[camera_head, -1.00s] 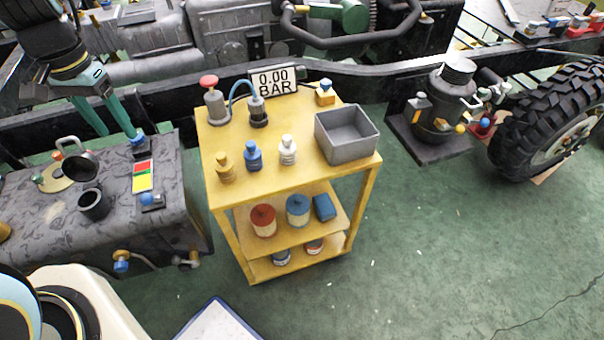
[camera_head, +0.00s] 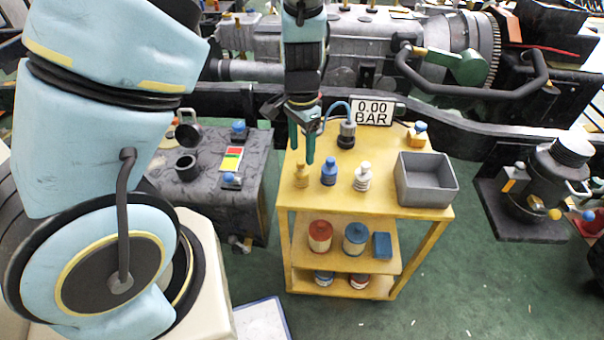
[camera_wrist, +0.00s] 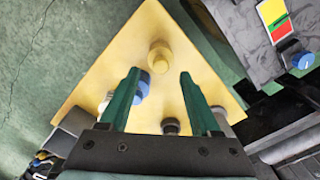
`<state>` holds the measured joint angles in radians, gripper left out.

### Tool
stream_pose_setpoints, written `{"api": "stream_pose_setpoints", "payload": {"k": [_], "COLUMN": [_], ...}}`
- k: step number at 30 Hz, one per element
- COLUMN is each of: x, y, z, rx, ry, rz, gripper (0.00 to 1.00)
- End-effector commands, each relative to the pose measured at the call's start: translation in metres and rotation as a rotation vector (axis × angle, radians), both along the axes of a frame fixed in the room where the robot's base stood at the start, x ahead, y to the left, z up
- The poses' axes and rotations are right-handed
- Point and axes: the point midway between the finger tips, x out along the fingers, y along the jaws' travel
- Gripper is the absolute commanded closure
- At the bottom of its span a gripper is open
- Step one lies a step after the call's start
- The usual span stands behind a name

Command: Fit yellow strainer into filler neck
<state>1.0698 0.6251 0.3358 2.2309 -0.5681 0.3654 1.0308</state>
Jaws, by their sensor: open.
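The yellow strainer (camera_head: 301,177), a small stepped piece with a knob on top, stands upright at the front left of the yellow cart's top. My gripper (camera_head: 301,155) is open and empty above it, fingers pointing down. In the wrist view the strainer (camera_wrist: 159,56) shows just beyond and between the fingertips (camera_wrist: 160,78), with no contact visible. The filler neck (camera_head: 186,168), a dark open cylinder, rises from the grey tank (camera_head: 215,200) left of the cart. A dark round lid (camera_head: 187,135) stands open behind it.
On the cart top (camera_head: 385,199), a blue bottle (camera_head: 329,173) and a white one (camera_head: 362,177) stand right of the strainer. A grey bin (camera_head: 427,180) and a gauge sign (camera_head: 374,111) are farther right. My arm covers the left foreground.

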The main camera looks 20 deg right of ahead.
Motion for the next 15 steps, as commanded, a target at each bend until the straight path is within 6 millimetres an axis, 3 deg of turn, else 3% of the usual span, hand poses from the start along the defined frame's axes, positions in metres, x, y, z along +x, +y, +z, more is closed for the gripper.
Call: {"api": "stream_pose_setpoints", "payload": {"k": [6,15], "x": [0.000,0.000], "y": [0.001,0.001], "z": [-0.028,-0.032], "rx": [0.003,0.001], "ry": [0.002,0.000], "rz": [0.002,0.000], "gripper": [0.36,0.36]}}
